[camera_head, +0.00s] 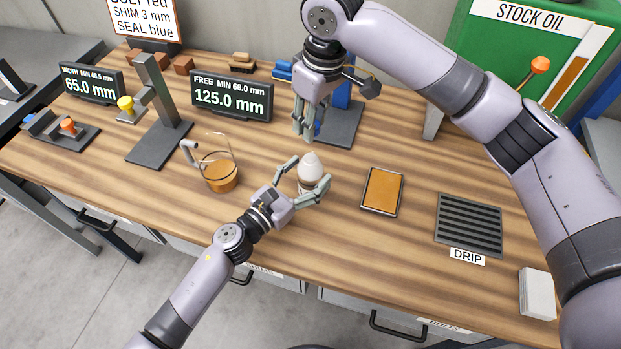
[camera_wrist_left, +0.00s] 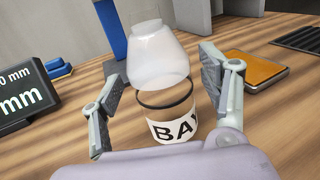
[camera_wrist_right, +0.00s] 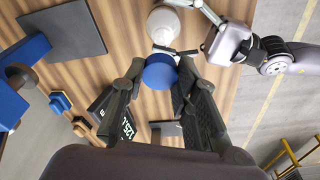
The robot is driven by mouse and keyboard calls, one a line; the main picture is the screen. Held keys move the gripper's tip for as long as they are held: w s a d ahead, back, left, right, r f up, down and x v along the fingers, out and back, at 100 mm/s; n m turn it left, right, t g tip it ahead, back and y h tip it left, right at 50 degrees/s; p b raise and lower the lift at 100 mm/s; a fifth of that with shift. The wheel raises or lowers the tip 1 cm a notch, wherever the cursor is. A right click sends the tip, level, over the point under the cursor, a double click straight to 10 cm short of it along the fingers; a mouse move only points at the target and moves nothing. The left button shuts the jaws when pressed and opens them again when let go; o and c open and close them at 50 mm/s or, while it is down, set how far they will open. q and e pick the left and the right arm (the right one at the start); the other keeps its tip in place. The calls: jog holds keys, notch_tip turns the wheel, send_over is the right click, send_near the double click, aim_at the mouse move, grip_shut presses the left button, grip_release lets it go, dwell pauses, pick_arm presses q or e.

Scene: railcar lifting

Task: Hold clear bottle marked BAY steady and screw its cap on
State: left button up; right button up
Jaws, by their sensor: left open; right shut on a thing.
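The clear bottle marked BAY (camera_head: 311,172) stands upright on the wooden table, with a pale cone-shaped shoulder and a dark band. Its BAY label (camera_wrist_left: 172,127) shows in the left wrist view. My left gripper (camera_head: 309,178) is open, with its fingers on either side of the bottle and visible gaps to it in the left wrist view. My right gripper (camera_head: 304,134) is shut on a blue cap (camera_wrist_right: 160,72), above and behind the bottle in the head view. The cap is apart from the bottle; the fingers mostly hide it in the head view.
A glass jug of amber liquid (camera_head: 219,176) stands left of the bottle. An orange-topped tray (camera_head: 382,190) and a drip grate (camera_head: 469,224) lie to the right. A blue post on a grey base (camera_head: 345,122) stands behind. A FREE display (camera_head: 231,96) is at the back left.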

pick_arm(q)
jog(key=shift+x, duration=0.85)
jog(key=shift+c, duration=0.6)
grip_shut()
